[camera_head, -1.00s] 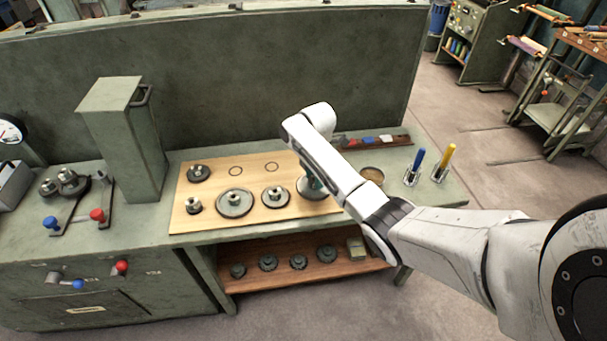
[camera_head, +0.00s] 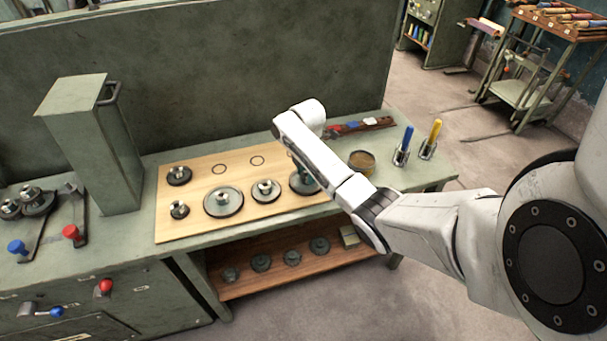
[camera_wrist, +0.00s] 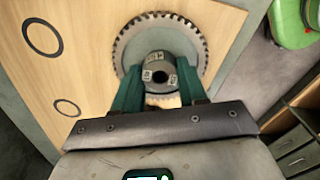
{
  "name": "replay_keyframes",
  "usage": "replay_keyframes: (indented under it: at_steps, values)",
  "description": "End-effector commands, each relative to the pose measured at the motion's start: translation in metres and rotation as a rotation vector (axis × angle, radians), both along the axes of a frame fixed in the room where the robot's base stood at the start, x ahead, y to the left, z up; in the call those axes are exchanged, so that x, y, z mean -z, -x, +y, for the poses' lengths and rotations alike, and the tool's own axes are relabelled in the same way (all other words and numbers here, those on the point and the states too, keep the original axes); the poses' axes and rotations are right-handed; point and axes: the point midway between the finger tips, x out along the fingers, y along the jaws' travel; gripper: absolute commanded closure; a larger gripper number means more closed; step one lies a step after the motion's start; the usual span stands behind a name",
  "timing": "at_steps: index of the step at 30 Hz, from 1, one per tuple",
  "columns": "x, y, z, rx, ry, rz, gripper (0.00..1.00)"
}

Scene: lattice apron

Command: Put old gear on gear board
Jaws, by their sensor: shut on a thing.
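The gear board (camera_head: 235,178), a light wooden panel, lies on the green bench and also shows in the wrist view (camera_wrist: 85,50). My gripper (camera_wrist: 160,82) is shut on the hub of a toothed grey gear (camera_wrist: 205,48), with one green finger on each side. In the head view this gear (camera_head: 301,186) is at the board's right end, partly hidden by my arm. It is over the board in the wrist view; I cannot tell whether it touches. Other gears sit on the board: a large one (camera_head: 223,201), a medium one (camera_head: 265,190) and two small ones (camera_head: 179,175) (camera_head: 179,209).
Two empty ring marks (camera_head: 218,169) (camera_head: 257,160) show at the board's back. A round tin (camera_head: 362,162) and blue and yellow handled tools (camera_head: 403,146) (camera_head: 431,139) stand to the right. A tall green box (camera_head: 105,150) stands left. Several gears lie on the wooden shelf (camera_head: 240,285) below.

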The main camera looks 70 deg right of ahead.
Motion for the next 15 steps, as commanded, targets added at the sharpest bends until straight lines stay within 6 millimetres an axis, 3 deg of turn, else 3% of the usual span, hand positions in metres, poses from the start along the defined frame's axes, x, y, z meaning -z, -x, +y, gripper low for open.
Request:
replay_keyframes:
  at_steps: [6, 7, 15]
  values:
    - [0.0008, -0.0008, -0.0009, 0.0, 0.003, -0.002, 1.0]
    - [0.0028, -0.0001, 0.0002, 0.0, 0.0, 0.001, 0.57]
    - [0.0023, 0.0, 0.0001, 0.001, 0.0, 0.0, 0.33]
